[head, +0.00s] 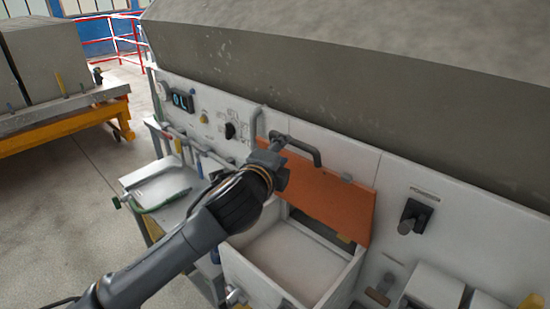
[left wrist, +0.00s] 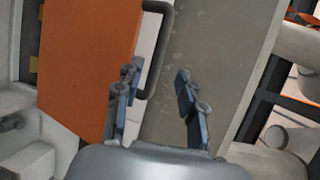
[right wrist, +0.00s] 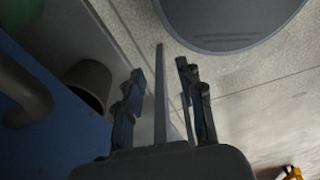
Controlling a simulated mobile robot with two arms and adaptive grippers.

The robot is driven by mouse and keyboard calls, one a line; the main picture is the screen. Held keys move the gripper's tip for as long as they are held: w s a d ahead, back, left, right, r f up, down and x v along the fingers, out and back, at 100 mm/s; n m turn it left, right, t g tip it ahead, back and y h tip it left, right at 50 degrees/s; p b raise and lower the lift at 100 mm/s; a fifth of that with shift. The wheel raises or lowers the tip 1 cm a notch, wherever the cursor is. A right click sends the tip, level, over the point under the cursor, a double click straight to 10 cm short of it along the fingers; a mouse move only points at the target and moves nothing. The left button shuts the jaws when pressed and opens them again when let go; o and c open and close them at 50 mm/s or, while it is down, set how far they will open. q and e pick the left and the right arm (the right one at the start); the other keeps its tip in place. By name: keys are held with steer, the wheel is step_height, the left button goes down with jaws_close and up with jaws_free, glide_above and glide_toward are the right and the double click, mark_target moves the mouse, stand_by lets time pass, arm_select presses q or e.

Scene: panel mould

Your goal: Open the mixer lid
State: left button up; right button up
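The mixer lid (head: 325,197) is an orange panel standing steeply tilted above an open white box (head: 300,262), its dark handle (head: 302,150) near the upper edge. My left gripper (head: 277,145) is at the handle's left end. In the left wrist view the lid (left wrist: 85,60) is on the left, and the handle (left wrist: 162,50) reaches down toward the space between the spread fingers of the gripper (left wrist: 158,72). Contact cannot be told. My right gripper (right wrist: 160,75) shows only in the right wrist view, fingers apart, with a thin grey bar (right wrist: 160,95) between them in the picture.
A white wall panel with a black switch (head: 414,215) stands behind the box, under a large grey slab (head: 350,70). A side table with a tray (head: 160,185) is to the left. A yellow cart (head: 60,135) stands farther off on open floor.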

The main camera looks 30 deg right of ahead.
arm_select(q)
steer(key=shift+v, duration=1.9)
steer(key=shift+w, duration=0.1)
